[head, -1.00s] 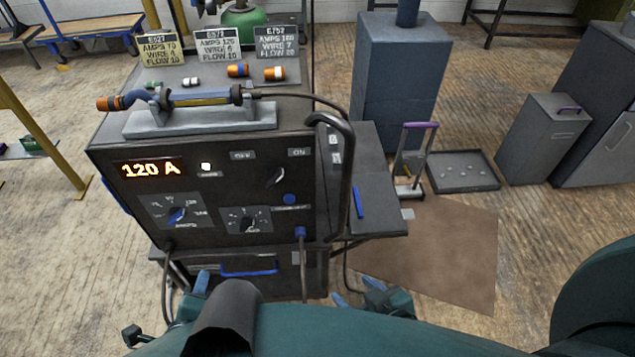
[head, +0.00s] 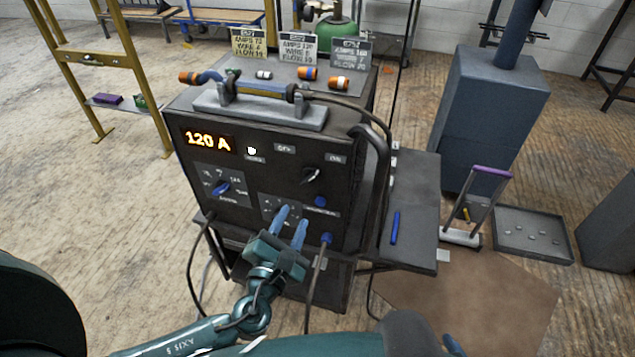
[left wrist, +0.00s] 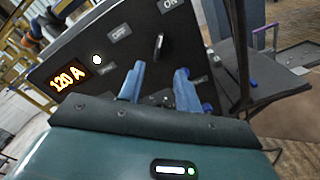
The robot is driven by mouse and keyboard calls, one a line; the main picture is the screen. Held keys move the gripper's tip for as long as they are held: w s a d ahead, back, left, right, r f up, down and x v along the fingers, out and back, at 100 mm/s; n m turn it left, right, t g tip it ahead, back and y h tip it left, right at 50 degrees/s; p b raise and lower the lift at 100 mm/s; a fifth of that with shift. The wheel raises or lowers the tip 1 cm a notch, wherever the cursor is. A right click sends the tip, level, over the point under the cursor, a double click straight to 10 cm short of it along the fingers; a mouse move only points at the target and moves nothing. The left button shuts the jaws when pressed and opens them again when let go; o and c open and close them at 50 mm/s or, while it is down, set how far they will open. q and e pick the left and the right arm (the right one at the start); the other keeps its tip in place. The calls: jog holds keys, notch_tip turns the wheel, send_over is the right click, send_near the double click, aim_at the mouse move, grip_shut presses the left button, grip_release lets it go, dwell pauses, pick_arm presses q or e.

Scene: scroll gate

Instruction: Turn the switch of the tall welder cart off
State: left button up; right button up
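The tall welder cart (head: 345,157) stands in front of me with its black panel facing me. Its display (head: 208,141) reads 120 A, and a small white lamp is lit beside it. The switch (head: 312,175) is a dark knob between the OFF and ON labels; its pointer leans toward ON. It also shows in the left wrist view (left wrist: 159,46). My left gripper (head: 291,228) is open and empty, its blue fingers in front of the panel below the switch, near the lower right dial. The left wrist view shows its fingers apart (left wrist: 158,87). Of my right gripper (head: 453,344) only a blue fingertip shows at the bottom edge.
A torch (head: 250,90) lies on the cart's top, with several nozzles and three setting cards behind it. A bent handle and a side shelf (head: 418,200) flank the cart's right. Cables hang from the front. A blue-grey column and a tray (head: 532,228) stand right.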

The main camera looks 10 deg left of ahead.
aim_at(310, 180)
pick_arm(q)
jog(key=w, duration=1.2)
jog(key=shift+d, duration=0.15)
jog(key=shift+c, duration=0.4)
grip_shut()
